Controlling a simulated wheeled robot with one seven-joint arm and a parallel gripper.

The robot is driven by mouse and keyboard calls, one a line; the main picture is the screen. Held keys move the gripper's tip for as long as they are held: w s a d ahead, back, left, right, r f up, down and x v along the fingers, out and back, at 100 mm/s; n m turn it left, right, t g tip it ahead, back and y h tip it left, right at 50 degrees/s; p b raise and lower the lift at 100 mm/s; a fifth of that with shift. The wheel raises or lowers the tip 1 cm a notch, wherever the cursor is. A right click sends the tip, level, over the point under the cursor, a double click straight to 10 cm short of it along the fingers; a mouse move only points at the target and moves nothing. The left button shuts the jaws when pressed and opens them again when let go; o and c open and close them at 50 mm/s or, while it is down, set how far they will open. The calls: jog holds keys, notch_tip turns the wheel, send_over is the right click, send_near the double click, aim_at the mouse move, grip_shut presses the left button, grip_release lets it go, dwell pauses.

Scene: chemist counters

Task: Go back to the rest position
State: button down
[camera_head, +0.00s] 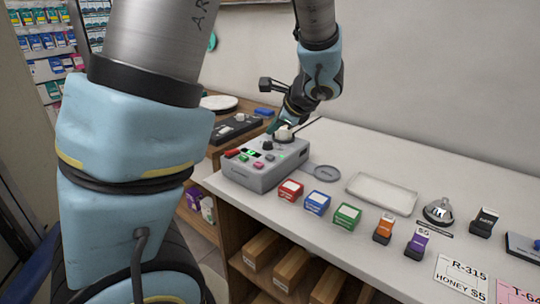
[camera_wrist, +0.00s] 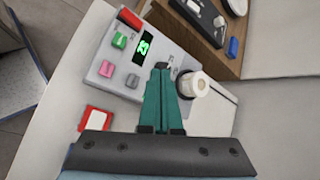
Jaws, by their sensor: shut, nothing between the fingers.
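My gripper (camera_wrist: 160,72) is shut and empty in the wrist view, its green fingers together and pointing at the grey device. In the head view my gripper (camera_head: 273,128) is at the top of the same grey device (camera_head: 262,179), at the back left of the white counter. I cannot tell whether the fingertips touch it. The device (camera_wrist: 110,80) has a lit green display, coloured buttons and a dark knob.
Red (camera_head: 290,191), blue (camera_head: 317,203) and green (camera_head: 347,216) boxes stand in front of the device. A clear tray (camera_head: 382,194), a bell (camera_head: 438,211) and small orange (camera_head: 384,230) and purple (camera_head: 417,245) boxes are further right. A wooden side counter (camera_head: 214,151) is behind.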

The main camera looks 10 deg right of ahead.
jog(key=s+a+f+n+g+h, duration=0.2)
jog(key=s+a+n+g, duration=0.1)
jog(key=s+a+n, duration=0.3)
jog(key=s+a+f+n+g+h, duration=0.2)
jog(key=s+a+n, duration=0.5)
jog(key=a+n, duration=0.4)
jog(key=f+n+g, duration=0.1)
jog(key=n, duration=0.2)
jog(key=shift+f+n+g, duration=0.2)
jog(key=shift+n+g, duration=0.2)
jog(key=shift+a, duration=0.1)
